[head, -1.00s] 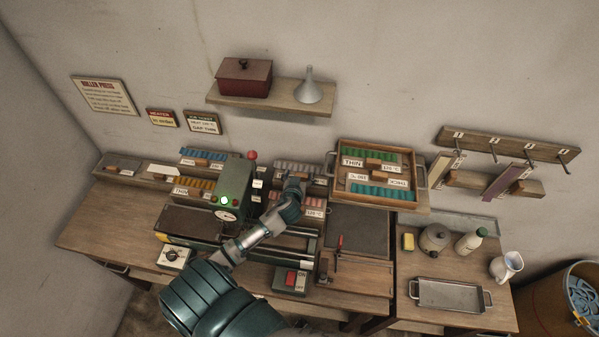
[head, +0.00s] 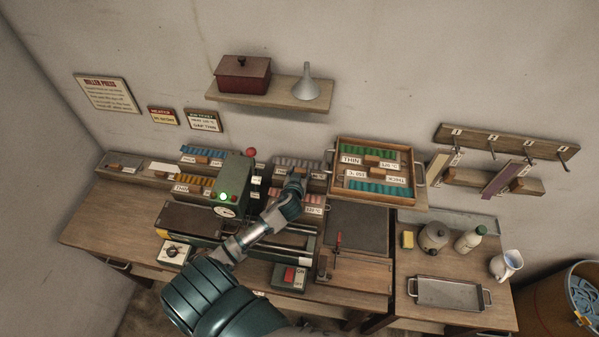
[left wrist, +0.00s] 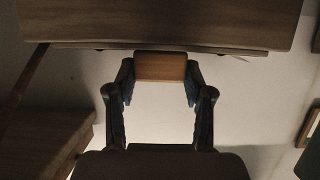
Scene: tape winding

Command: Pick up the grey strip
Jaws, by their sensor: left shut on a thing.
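A row of greyish-mauve strip pieces (head: 291,163) lies in the back rack, right of the green press. My left gripper (head: 296,181) is at the front of that row, and its hand partly hides it. In the left wrist view, its fingertips are shut on a small orange-brown wooden block (left wrist: 160,67), one finger on each side. A wide wooden surface (left wrist: 160,22) shows beyond the block. I cannot tell from these views whether the block is joined to the grey strip or lifted from the rack. My right gripper is not in view.
The green press (head: 233,185) with its dial and red knob stands close left of my left forearm. A framed tray (head: 333,182) of green and teal strips is to the right. A dark plate (head: 358,230) lies clear in front of it. A metal tray (head: 449,292) is farther right.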

